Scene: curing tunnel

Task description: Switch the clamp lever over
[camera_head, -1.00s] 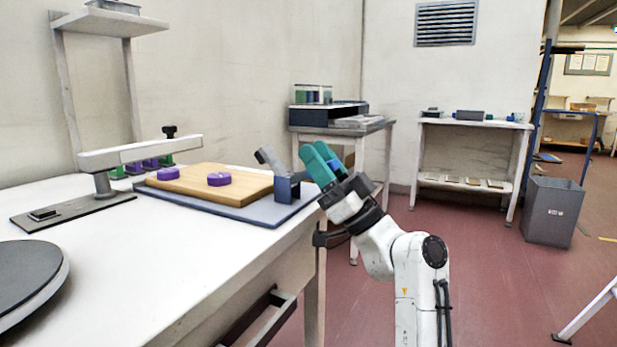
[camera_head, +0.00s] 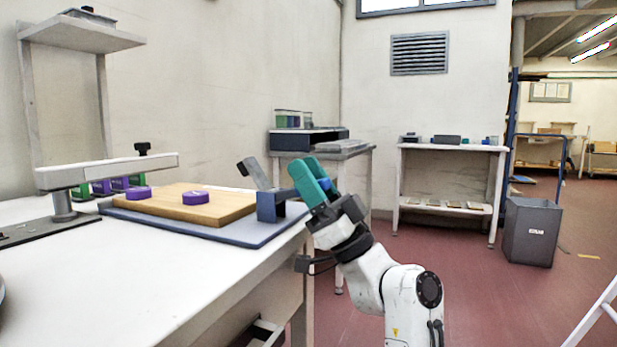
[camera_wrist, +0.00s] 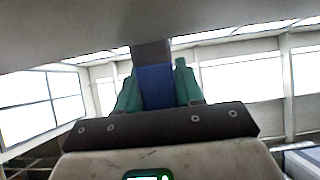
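The clamp (camera_head: 270,206) is a dark blue block at the right end of a blue-grey base plate (camera_head: 230,234) on the white bench. Its grey lever (camera_head: 254,173) stands tilted, with its free end up and to the left. My gripper (camera_head: 312,178) has teal fingers pointing up and left, just right of the clamp. The fingers stand apart and look empty. In the wrist view a blue block (camera_wrist: 157,88) with a grey part above it (camera_wrist: 151,53) shows between the teal fingers; I cannot tell whether they touch it.
A wooden board (camera_head: 190,204) with purple pucks (camera_head: 196,197) lies on the base plate. A grey swing arm (camera_head: 110,171) on a post stands left. The bench (camera_head: 150,275) edge runs close to my arm.

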